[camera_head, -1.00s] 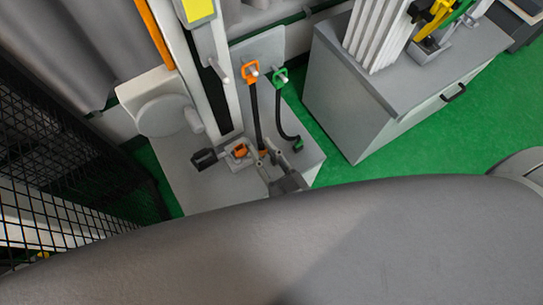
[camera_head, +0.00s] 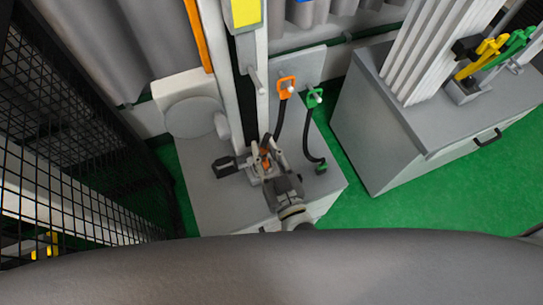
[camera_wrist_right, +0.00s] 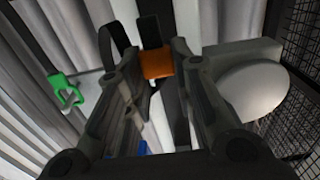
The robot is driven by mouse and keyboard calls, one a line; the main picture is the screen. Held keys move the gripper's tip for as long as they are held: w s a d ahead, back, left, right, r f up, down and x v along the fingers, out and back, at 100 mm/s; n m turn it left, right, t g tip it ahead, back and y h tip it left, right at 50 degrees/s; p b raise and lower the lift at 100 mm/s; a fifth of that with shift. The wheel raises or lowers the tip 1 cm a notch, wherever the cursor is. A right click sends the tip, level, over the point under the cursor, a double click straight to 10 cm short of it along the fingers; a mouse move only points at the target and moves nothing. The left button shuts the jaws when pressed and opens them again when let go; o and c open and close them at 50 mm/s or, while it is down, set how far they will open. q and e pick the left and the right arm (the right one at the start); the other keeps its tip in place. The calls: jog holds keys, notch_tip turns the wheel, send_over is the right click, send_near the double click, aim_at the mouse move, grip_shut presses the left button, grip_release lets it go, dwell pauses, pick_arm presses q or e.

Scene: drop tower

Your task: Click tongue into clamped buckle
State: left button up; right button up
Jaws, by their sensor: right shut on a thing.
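My right gripper (camera_head: 266,155) is over the clamp on the grey bench and is shut on the orange tongue. In the right wrist view the orange tongue (camera_wrist_right: 157,63) sits between the two fingers, with black strap (camera_wrist_right: 115,38) beyond it. The black strap (camera_head: 279,118) runs from the tongue up to an orange loop on the panel. The clamp has a black handle (camera_head: 224,167) to its left. The buckle in the clamp is mostly hidden by the gripper, so I cannot tell whether tongue and buckle touch. My left gripper is not in view.
A green loop (camera_head: 314,97) holds a second black strap with a green end (camera_head: 320,168) at the right of the bench (camera_head: 205,200). A tall rail stands behind the clamp. A grey cabinet (camera_head: 385,140) is at the right and black mesh fencing (camera_head: 60,140) at the left.

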jog(key=shift+w+a, duration=0.25)
jog(key=shift+w, duration=0.05)
jog(key=shift+f+b, duration=0.15)
jog(key=shift+b, duration=0.35)
jog(key=shift+f+b, duration=1.5)
jog(key=shift+f, duration=0.95)
jog(key=shift+f, duration=0.2)
jog(key=o, duration=0.8)
